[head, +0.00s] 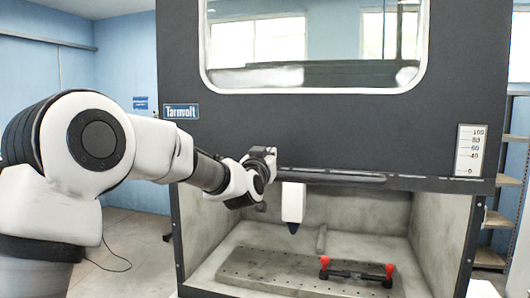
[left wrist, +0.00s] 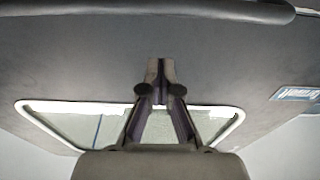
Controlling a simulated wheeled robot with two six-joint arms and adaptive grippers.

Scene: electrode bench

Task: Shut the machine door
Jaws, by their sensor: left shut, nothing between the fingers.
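The machine door (head: 330,130) is a dark panel with a wide window; it is raised, and the chamber below its lower edge is open. A dark bar handle (head: 335,177) runs along the lower part of the door; in the left wrist view the bar (left wrist: 150,10) crosses the top. My left gripper (head: 262,158) is at the left end of the bar, in front of the door. Its fingers (left wrist: 160,72) are shut with nothing between them. I cannot tell whether they touch the door or the bar. My right gripper is not in view.
Inside the chamber, a white tool head (head: 293,203) with a dark tip hangs above a perforated plate (head: 250,268). A black fixture with red ends (head: 357,273) lies on the plate. A scale label (head: 470,150) is on the door's right. Shelves (head: 500,220) stand at far right.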

